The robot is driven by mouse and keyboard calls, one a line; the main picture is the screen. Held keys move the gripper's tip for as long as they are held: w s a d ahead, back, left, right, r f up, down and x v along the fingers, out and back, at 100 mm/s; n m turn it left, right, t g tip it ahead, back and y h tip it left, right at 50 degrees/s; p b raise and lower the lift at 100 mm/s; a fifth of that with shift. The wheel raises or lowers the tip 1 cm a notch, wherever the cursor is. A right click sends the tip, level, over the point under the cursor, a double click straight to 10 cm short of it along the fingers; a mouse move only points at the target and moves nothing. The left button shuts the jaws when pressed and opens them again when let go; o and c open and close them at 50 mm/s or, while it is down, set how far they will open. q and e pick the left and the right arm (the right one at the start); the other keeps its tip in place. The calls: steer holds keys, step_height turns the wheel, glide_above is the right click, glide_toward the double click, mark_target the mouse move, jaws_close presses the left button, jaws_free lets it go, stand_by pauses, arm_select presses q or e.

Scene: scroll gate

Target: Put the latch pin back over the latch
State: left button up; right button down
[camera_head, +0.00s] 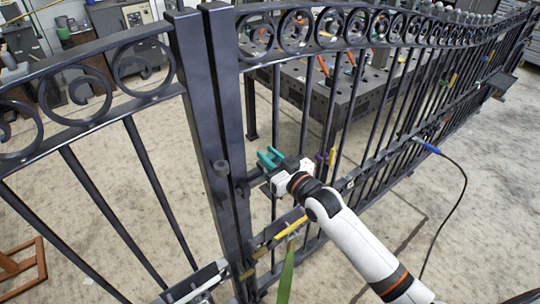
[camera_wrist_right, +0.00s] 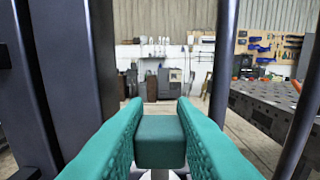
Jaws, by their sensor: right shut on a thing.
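My right gripper (camera_head: 268,158), with teal fingers, is at the inner side of the right gate leaf, just right of the two dark meeting posts (camera_head: 228,110). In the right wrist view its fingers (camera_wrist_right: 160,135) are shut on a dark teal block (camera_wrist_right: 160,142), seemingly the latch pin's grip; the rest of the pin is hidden. In the head view dark latch hardware (camera_head: 247,184) sits by the posts, just left of and below the gripper. Whether the pin touches the latch cannot be told. My left gripper is not in view.
The left gate leaf (camera_head: 130,185) and right gate leaf (camera_head: 400,100) have scrolled tops and vertical bars. A green strap (camera_head: 286,275) hangs low by a yellow piece (camera_head: 290,228). A blue-ended cable (camera_head: 465,190) loops at right. A perforated table (camera_head: 320,85) stands beyond.

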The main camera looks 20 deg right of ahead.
steer(key=shift+f+b, duration=0.55)
steer(key=shift+f, duration=0.45)
stand_by(0.3)
steer(key=c, duration=1.1)
jaws_free()
steer(key=shift+b+v, duration=0.9)
steer(key=shift+v, duration=5.15)
steer(key=shift+f, duration=0.1)
